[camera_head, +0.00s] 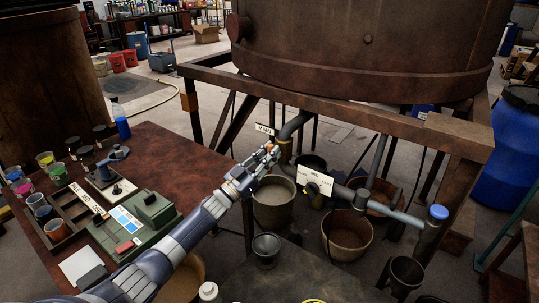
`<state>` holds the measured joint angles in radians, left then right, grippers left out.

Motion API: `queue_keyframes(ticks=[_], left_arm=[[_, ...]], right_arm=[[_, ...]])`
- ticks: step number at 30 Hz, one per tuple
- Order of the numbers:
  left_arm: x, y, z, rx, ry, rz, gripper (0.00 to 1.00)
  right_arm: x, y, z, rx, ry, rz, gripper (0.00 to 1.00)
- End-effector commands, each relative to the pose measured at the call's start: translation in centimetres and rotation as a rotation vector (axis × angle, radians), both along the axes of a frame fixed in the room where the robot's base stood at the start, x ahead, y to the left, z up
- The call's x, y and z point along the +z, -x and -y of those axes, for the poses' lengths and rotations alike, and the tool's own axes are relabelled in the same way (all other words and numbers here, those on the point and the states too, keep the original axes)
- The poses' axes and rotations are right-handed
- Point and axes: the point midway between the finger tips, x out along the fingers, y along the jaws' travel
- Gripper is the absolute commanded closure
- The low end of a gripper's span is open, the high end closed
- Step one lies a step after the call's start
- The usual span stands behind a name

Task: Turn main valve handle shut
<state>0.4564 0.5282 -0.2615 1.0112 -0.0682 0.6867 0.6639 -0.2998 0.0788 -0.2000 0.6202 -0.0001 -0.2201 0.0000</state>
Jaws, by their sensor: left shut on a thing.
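A small sign reading MAIN (265,129) hangs by a dark pipe (296,122) under the big rusty vat (370,50). A brass-coloured valve body (285,152) sits on the pipe below the sign. My left arm reaches up from the bottom left. My left gripper (270,153) is at the main valve, just below the sign, and is shut on the main valve handle. The fingers hide most of the handle, so its angle cannot be told. My right gripper is not in view.
A second white sign (315,181) hangs on the lower pipe, which ends at a blue cap (438,212). Several buckets stand below, one (273,204) near my gripper. A wooden beam (330,110) crosses above. A table (165,150) with cups and a green device (135,222) is left.

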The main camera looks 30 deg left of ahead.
Motion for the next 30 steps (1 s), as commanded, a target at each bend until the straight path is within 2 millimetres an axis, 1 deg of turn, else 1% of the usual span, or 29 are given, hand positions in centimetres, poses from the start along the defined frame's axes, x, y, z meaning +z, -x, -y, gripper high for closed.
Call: queue_keyframes(ticks=[5, 11, 17, 21, 30], left_arm=[[-0.1, 0.0, 0.1, -0.002, -0.025, 0.002, 1.0], [-0.2, 0.1, 0.3, -0.002, -0.101, 0.014, 1.0], [-0.2, 0.1, 0.5, -0.003, -0.256, 0.036, 1.0], [-0.3, 0.2, 0.8, -0.003, -0.39, 0.054, 1.0], [-0.5, 0.2, 1.3, -0.004, -0.672, 0.093, 1.0]], right_arm=[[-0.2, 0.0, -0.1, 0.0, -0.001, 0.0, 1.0], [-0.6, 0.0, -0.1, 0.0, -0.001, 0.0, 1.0], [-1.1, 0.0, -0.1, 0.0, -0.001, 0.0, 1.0], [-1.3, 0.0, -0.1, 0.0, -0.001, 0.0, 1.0], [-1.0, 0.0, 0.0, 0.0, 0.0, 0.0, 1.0]])
